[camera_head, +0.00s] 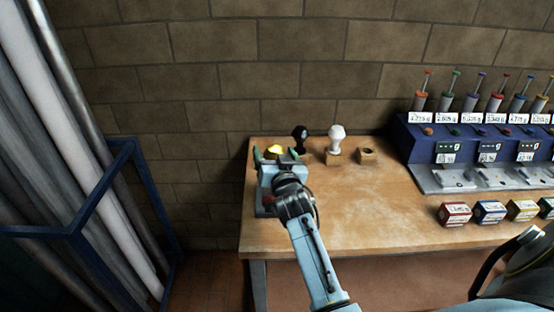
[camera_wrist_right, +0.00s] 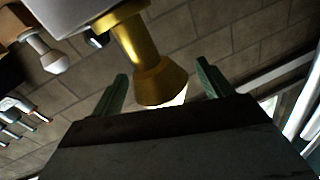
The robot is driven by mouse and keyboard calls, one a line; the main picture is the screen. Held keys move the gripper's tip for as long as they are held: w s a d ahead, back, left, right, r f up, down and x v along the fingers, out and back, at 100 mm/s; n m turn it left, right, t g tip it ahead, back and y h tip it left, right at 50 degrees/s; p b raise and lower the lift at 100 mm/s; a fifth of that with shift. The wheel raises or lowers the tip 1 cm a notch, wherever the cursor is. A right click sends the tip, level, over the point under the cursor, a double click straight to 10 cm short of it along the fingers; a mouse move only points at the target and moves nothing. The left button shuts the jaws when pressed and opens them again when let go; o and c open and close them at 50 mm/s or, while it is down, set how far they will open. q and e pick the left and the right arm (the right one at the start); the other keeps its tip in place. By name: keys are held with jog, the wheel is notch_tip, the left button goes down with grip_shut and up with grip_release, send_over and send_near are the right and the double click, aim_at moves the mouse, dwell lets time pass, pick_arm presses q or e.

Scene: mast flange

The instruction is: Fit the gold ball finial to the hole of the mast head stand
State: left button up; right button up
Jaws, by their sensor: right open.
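The gold ball finial (camera_head: 274,150) shows at the left end of the table, partly hidden by my right gripper (camera_head: 276,155). In the right wrist view the gold finial (camera_wrist_right: 145,65) joins a pale grey block (camera_wrist_right: 75,12) at the top of the picture. Its wide end lies between the two green fingers of my right gripper (camera_wrist_right: 163,85), with gaps visible at both sides. The right gripper is open. A wooden block with a dark empty hole (camera_head: 367,157) stands at the back of the table. Whether it is the mast head stand I cannot tell. My left gripper is out of view.
A black finial (camera_head: 300,134) and a white finial (camera_head: 337,136) on a wooden block stand close by at the back. A blue rack (camera_head: 470,150) with several coloured plungers fills the right, with small boxes (camera_head: 455,214) before it. The table's middle (camera_head: 360,205) is clear.

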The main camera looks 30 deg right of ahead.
jog(key=v, duration=1.3)
jog(key=shift+r, duration=0.15)
jog(key=shift+s, duration=0.1)
jog(key=s+a+f+n+g+y, duration=0.35)
jog(key=s+f+g, duration=0.3)
jog(key=s, duration=0.45)
jog(key=s+a+f+n+g+y, duration=0.3)
jog(key=s+a+f+n+g, duration=0.25)
jog(key=s, duration=0.55)
notch_tip(320, 180, down, 27)
jog(key=s+d+g, duration=0.1)
jog(key=s+g, duration=0.1)
jog(key=g, duration=0.1)
jog(key=s+d+f+g+b, duration=0.1)
jog(key=s+d+f, duration=0.2)
jog(key=s+f, duration=1.2)
jog(key=shift+s+b, duration=0.35)
jog(key=shift+s, duration=0.35)
